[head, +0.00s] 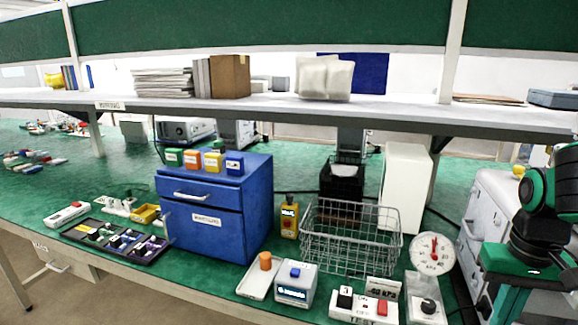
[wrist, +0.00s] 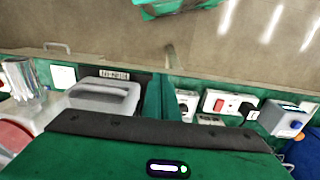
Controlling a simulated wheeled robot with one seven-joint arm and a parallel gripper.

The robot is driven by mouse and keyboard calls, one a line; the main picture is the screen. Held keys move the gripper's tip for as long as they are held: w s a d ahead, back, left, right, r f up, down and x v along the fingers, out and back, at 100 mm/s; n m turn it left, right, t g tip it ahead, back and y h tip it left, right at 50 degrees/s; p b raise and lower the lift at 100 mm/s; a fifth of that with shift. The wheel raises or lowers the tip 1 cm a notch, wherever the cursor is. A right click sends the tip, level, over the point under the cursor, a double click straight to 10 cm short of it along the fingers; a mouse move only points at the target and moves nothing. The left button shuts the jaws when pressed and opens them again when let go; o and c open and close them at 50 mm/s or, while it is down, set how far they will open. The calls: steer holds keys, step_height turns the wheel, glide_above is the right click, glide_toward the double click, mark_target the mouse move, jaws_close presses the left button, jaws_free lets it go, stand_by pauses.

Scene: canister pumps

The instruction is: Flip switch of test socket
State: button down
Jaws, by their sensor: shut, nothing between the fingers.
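The test socket is a white strip (head: 345,313) at the front edge of the bench, with a black plug (head: 345,298) on its left and a red switch (head: 382,308) on its right. In the wrist view the strip (wrist: 229,112) is turned round, with the red switch (wrist: 218,104) left of the black plug (wrist: 249,111). Whether the switch is on or off is too small to tell. My gripper (wrist: 162,98) is shut and empty, apart from the socket and to its left in the wrist view. In the head view my green-and-black hand (head: 520,262) is at the right; its fingertips are unclear.
A black-knobbed box (head: 426,308) stands just right of the socket. A dial gauge (head: 432,253) and wire basket (head: 350,262) stand behind. A small card (head: 383,287) stands close behind the switch. A blue-buttoned box (head: 295,284) is left. A shelf (head: 300,112) spans above.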

steer(key=s+d+m, duration=0.2)
steer(key=s, duration=0.6)
steer(key=shift+d+m+y, duration=0.15)
steer(key=shift+m+y, duration=0.15)
steer(key=shift+f, duration=0.1)
step_height(320, 180, up, 3)
steer(key=n, duration=2.1)
glide_above(383, 302)
steer(key=shift+f, duration=0.1)
steer(key=shift+f, duration=0.1)
step_height(383, 302, down, 14)
steer(key=shift+r, duration=0.1)
